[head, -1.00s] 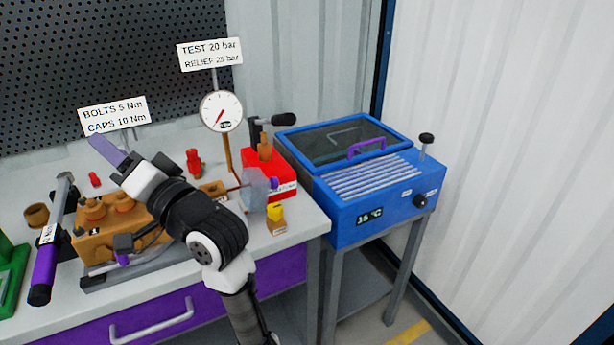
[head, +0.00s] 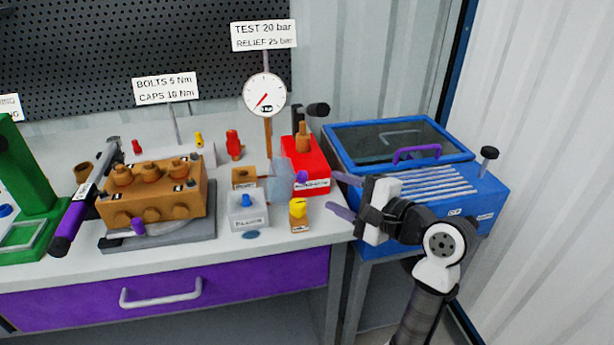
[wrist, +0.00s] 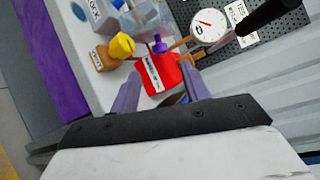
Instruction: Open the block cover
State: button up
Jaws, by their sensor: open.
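No part in view is labelled as the block cover. A blue box (head: 400,215) on a stand at the right has a lid with a blue frame and dark window (head: 390,142). A purple handle (head: 416,154) is on the lid, which looks shut. A brass block (head: 150,190) with round caps sits on a grey plate on the bench. My gripper (head: 343,195) is open and empty, in front of the blue box's left side, with its fingers pointing left. In the wrist view its fingers (wrist: 160,75) are apart, and the lid is out of view.
A red box (head: 306,168), a gauge (head: 264,95), a yellow-topped part (head: 298,214) and a grey block (head: 247,210) stand on the bench's right side. A purple-handled wrench (head: 75,220) lies left of the brass block. A black-knobbed post (head: 488,155) rises from the blue box.

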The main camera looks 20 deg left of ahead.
aim_at(303, 177)
jog(key=x, duration=1)
jog(key=shift+w+a+p, duration=0.1)
jog(key=shift+a+p, duration=0.05)
jog(key=shift+p, duration=0.25)
grip_shut()
